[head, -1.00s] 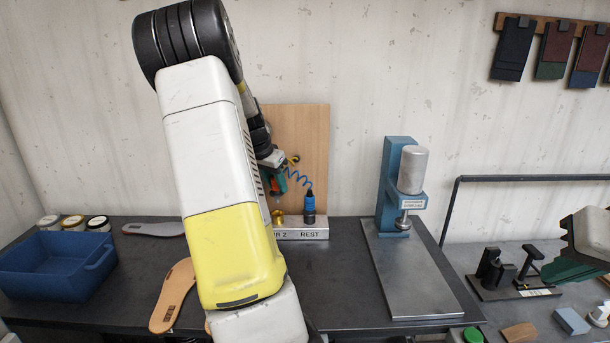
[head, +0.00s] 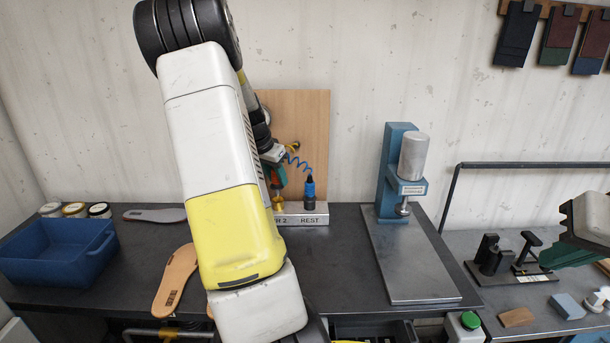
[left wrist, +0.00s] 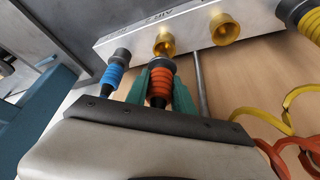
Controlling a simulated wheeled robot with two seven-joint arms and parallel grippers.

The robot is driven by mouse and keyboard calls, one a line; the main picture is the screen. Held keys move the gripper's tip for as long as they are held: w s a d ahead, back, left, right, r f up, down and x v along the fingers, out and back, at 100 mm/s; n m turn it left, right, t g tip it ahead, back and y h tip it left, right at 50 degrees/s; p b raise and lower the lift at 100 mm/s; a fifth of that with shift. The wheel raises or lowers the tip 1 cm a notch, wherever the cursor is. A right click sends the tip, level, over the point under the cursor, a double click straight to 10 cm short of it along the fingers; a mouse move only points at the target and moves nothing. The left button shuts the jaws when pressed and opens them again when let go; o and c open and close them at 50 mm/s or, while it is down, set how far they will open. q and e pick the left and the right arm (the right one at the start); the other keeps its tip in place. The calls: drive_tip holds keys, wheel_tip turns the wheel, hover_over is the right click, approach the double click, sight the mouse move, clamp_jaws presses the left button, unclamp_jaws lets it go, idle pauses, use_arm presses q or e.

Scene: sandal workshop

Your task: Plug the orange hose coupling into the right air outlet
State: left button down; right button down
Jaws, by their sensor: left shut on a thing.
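My left gripper (left wrist: 159,88) is shut on the orange hose coupling (left wrist: 158,86), with its green fingers on either side. In the left wrist view the coupling's dark front end points at the brass right air outlet (left wrist: 164,43), very close to it. I cannot tell whether they touch. A second brass outlet (left wrist: 225,30) is beside it. In the head view my left gripper (head: 278,179) is just above the right outlet (head: 278,203), and my arm hides the other outlet. My right gripper (head: 573,256) is at the right edge; its finger gap is unclear.
A blue coupling (head: 309,188) stands on the REST spot of the metal rail (head: 312,219), close beside the outlet. A yellow coupling (left wrist: 300,14) is on the rail's other side. A blue press (head: 398,180) stands right; a blue bin (head: 52,262) is left.

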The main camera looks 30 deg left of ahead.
use_arm(q)
drive_tip(key=shift+f, duration=2.15)
idle(0.6)
drive_tip(key=c, duration=1)
unclamp_jaws()
drive_tip(key=shift+r, duration=5)
drive_tip(key=shift+d, duration=0.1)
